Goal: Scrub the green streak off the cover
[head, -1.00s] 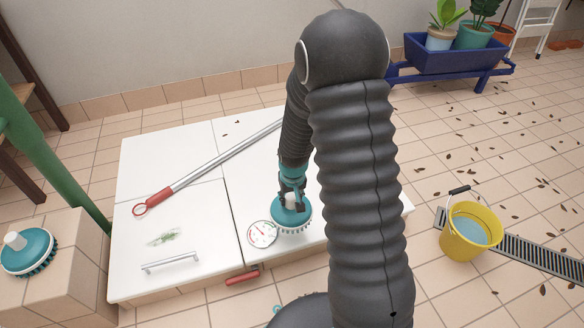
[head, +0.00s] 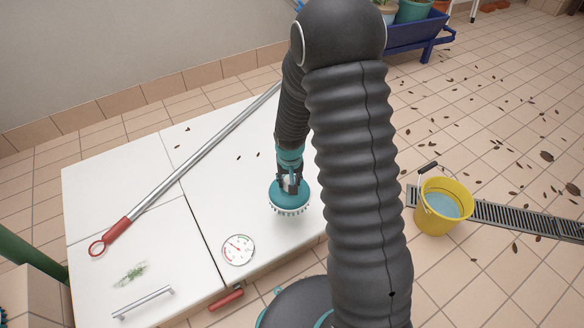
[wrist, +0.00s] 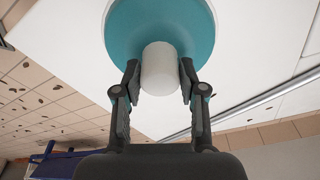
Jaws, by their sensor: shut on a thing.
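My gripper (head: 289,182) is shut on the white knob of a round teal scrub brush (head: 290,198), above the right part of the white cover (head: 255,215). The wrist view shows both fingers (wrist: 160,82) on either side of the white knob, with the teal brush body (wrist: 197,35) beyond. I cannot tell whether the bristles touch the cover. The green streak (head: 130,274) lies on the cover's left part, near a silver bar handle (head: 143,302), well to the left of the brush.
A long pole with a red grip (head: 117,229) lies across the cover. A round dial (head: 238,250) and a red handle (head: 226,299) are at the front. A yellow bucket of water (head: 460,187) stands on the floor at right, beside a drain grate (head: 515,219).

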